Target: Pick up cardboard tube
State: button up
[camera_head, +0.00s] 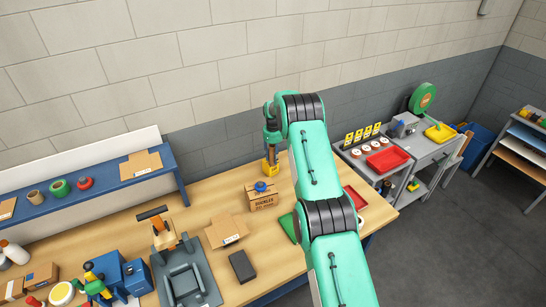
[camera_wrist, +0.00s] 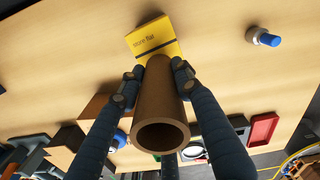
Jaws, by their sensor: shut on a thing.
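The cardboard tube (camera_wrist: 160,110) is brown and hollow. In the wrist view its open end faces the camera. My gripper (camera_wrist: 157,66) is shut on it, with one dark finger on each side. The far end of the tube is near a yellow card (camera_wrist: 153,38) lettered "store flat"; I cannot tell whether they touch. In the head view my gripper (camera_head: 271,138) is beyond the cardboard box, near the back of the wooden bench, just above a small yellow thing (camera_head: 270,168).
A cardboard box (camera_head: 264,203) with a blue object on top stands near my arm. Flat cardboard (camera_head: 226,230), a dark block (camera_head: 242,266) and a grey fixture (camera_head: 186,282) lie to the left. A blue-and-white cylinder (camera_wrist: 264,38) lies on the bench. A red tray (camera_head: 355,197) is right.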

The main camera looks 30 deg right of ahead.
aim_at(273, 151)
jog(key=shift+r, duration=0.1)
jog(key=shift+w+r+b, duration=0.1)
jog(key=shift+r+b, duration=0.35)
jog(key=shift+r, duration=0.95)
jog(key=shift+s+r, duration=0.2)
jog(key=shift+r, duration=0.1)
jog(key=s+a+r+b, duration=0.1)
jog(key=s+a, duration=0.4)
jog(key=s, duration=1)
jog(key=shift+r+b, duration=0.2)
jog(key=shift+b, duration=0.6)
jog(key=shift+w, duration=0.2)
jog(key=w+b, duration=0.2)
jog(key=shift+w+r+b, duration=0.1)
jog(key=shift+w+b, duration=0.3)
